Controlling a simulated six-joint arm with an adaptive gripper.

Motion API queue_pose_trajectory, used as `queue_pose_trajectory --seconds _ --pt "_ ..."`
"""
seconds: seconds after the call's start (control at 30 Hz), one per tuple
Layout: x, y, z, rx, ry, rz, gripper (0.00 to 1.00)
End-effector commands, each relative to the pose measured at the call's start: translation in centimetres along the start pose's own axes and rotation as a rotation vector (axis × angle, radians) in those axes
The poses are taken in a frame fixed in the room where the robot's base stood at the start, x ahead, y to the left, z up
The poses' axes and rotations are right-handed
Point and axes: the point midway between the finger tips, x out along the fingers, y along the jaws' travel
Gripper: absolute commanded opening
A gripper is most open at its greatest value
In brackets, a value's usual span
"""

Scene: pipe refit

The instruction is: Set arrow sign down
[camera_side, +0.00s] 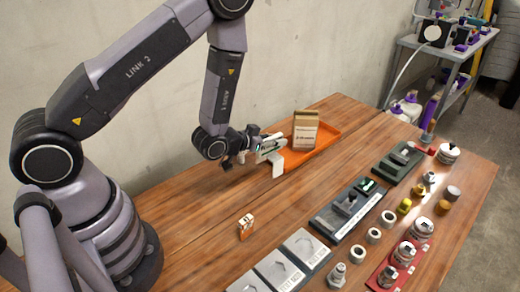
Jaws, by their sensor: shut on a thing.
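My gripper (268,148) is at the front left end of the orange tray, shut on a pale flat piece. This piece, which appears to be the arrow sign (278,167), hangs at the fingertips beside the tray's near edge. Its arrow marking cannot be made out at this size. The fingers hide part of it, and I cannot tell whether it touches the tray or the table.
The orange tray (327,142) holds a cardboard box (305,130). A small orange-and-white item (246,226) stands on bare wood nearer the front. Grey plates (306,247), dark fixture blocks (347,205) and several metal fittings (421,229) fill the right side. The table's middle left is clear.

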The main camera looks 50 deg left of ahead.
Motion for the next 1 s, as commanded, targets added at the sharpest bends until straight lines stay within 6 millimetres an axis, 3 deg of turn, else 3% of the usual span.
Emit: queue_pose_trajectory --seconds 0.03,0.3,0.7,0.83,1.0 --pt "-0.1 -1.2 0.5 0.013 -0.003 0.034 0.0" --pt "-3.1 -4.1 2.6 0.127 0.0 0.305 0.0" --pt "-10.3 -5.7 4.0 0.256 0.0 0.611 0.0" --pt "-10.7 -5.7 4.9 0.265 -0.002 0.641 0.0" --pt "-9.8 -5.6 7.5 0.264 -0.003 0.647 0.0"
